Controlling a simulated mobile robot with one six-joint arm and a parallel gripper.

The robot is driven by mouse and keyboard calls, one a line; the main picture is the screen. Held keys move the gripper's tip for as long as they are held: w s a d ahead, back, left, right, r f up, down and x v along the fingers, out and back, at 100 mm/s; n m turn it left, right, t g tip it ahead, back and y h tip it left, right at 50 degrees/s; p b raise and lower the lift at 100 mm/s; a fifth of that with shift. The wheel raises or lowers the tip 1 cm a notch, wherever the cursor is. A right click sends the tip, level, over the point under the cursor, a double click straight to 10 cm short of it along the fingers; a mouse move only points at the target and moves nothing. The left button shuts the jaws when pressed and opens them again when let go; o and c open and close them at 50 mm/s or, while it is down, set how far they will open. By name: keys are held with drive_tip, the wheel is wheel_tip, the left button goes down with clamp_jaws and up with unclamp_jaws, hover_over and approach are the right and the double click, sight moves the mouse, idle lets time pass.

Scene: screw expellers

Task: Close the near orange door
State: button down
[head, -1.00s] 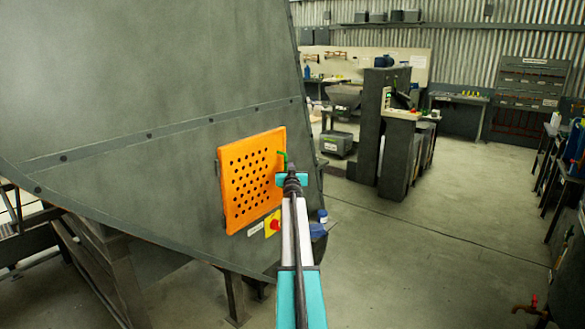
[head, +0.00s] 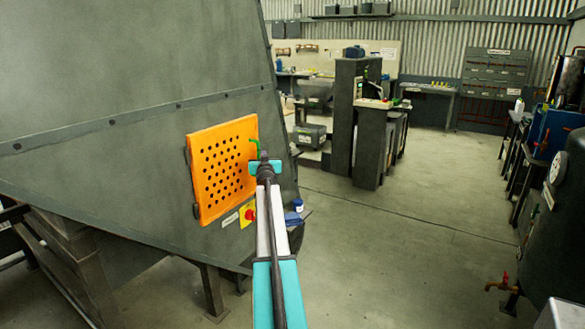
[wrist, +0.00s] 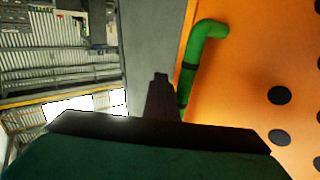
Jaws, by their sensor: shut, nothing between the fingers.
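The near orange door (head: 222,170) is a perforated panel on the grey slanted side of the large machine, seen in the head view. It lies close to flush with the machine wall; whether it is fully closed I cannot tell. A green handle (head: 255,145) is at its upper right edge. In the wrist view the orange door (wrist: 265,50) fills the right side and the bent green handle (wrist: 198,50) stands at its edge. My gripper (wrist: 160,85) is shut and empty, just beside the handle's lower end.
A red and yellow switch (head: 249,214) sits below the door. The large grey machine (head: 130,75) fills the left. A grey cabinet (head: 350,120) stands further back, and a dark tank (head: 558,210) is at the right. The concrete floor (head: 400,250) between is clear.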

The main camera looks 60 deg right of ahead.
drive_tip(key=shift+s+a+f+b, duration=0.2)
drive_tip(key=shift+s+a+b, duration=0.15)
drive_tip(key=shift+b, duration=2)
drive_tip(key=s+b, duration=0.6)
drive_tip(key=s, duration=0.7)
drive_tip(key=shift+s+d+r+b, duration=0.2)
drive_tip(key=shift+d+b, duration=0.1)
drive_tip(key=shift+b, duration=0.1)
